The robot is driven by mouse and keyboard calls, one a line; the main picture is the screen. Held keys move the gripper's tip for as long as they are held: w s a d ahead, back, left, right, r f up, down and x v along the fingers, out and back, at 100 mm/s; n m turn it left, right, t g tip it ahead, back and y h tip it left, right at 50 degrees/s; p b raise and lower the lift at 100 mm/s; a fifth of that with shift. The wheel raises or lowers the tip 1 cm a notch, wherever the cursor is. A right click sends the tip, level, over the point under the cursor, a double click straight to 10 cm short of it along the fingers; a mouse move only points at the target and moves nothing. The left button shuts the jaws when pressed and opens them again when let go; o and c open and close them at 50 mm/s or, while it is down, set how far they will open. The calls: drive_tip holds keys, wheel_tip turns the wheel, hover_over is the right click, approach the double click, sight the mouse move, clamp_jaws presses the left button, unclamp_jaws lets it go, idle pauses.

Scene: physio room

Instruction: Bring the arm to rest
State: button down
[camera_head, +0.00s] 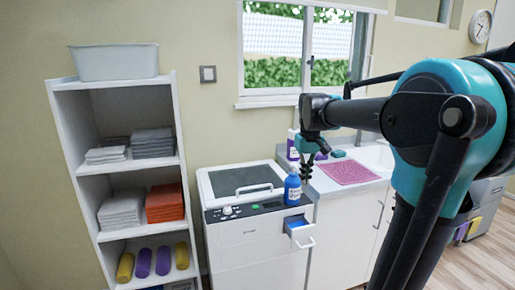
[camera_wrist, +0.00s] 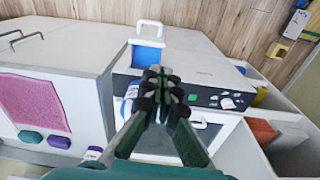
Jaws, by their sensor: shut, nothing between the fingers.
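My gripper (camera_head: 307,172) hangs pointing down at the end of my arm, in front of the window wall. Its fingers are shut and empty. In the head view it appears just above and right of a blue bottle (camera_head: 292,189) with a white label, which stands upright on the front right corner of a white machine (camera_head: 245,236). In the wrist view the shut fingertips (camera_wrist: 160,76) are in the middle, and the bottle (camera_wrist: 131,92) is partly hidden behind them. The gap between fingers and bottle is hard to judge.
A small drawer (camera_head: 299,230) with blue inside is open at the machine's front. Right of it, a counter (camera_head: 330,188) holds a pink mat (camera_head: 349,172), a purple-labelled bottle (camera_head: 292,145) and a green block (camera_head: 338,154). A shelf (camera_head: 89,206) with towels and rolls stands left.

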drive_tip(key=s+d+f+m+t, duration=0.2)
drive_tip(key=s+d+f+t, duration=0.1)
drive_tip(key=s+f, duration=1.6)
wheel_tip(320, 180, down, 4)
drive_tip(key=shift+f+m, duration=0.15)
drive_tip(key=shift+m, duration=0.25)
